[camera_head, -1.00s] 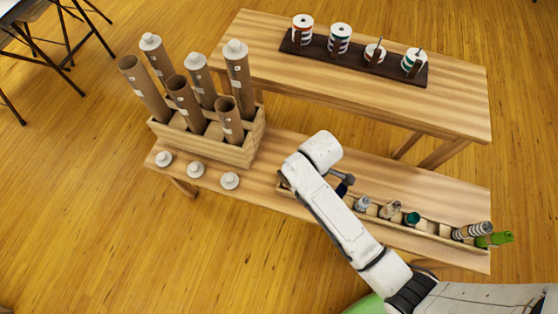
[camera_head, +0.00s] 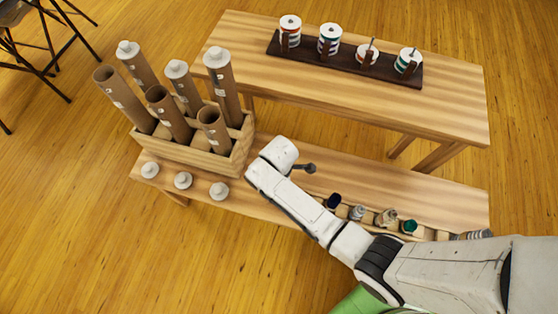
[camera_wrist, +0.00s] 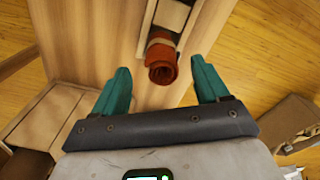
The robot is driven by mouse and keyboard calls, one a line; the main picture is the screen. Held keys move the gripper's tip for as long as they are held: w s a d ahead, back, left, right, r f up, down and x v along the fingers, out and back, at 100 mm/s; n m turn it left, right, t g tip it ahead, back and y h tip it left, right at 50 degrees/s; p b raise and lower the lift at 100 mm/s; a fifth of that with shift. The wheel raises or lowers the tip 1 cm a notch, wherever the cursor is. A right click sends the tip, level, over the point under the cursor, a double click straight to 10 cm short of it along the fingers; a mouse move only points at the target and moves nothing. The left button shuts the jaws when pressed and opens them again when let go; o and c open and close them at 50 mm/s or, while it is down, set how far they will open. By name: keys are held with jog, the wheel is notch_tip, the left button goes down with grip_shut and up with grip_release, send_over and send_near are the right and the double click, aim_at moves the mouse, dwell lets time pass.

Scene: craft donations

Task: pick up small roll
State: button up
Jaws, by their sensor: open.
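In the wrist view an orange-red roll (camera_wrist: 162,65) with a paler band around it lies at the end of a narrow wooden tray (camera_wrist: 172,14). My gripper (camera_wrist: 160,84) is open, its two teal fingers spread to either side of the roll's near end, apart from it. In the head view my arm hides the red roll and my fingers. Other small rolls stand in the tray there: a dark blue one (camera_head: 333,201), a grey one (camera_head: 357,212), a beige one (camera_head: 386,217) and a teal one (camera_head: 409,226).
A wooden holder (camera_head: 240,150) with several tall cardboard tubes stands left of my arm. Three white caps lie on the table before it, one of them here (camera_head: 219,190). A second table behind carries a dark rack (camera_head: 345,60) of striped spools.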

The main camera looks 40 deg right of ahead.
notch_tip(320, 180, down, 5)
jog(key=shift+a+f+b, duration=0.1)
jog(key=shift+b, duration=0.25)
jog(key=shift+s, duration=0.1)
jog(key=shift+c, duration=0.5)
jog(key=c, duration=1)
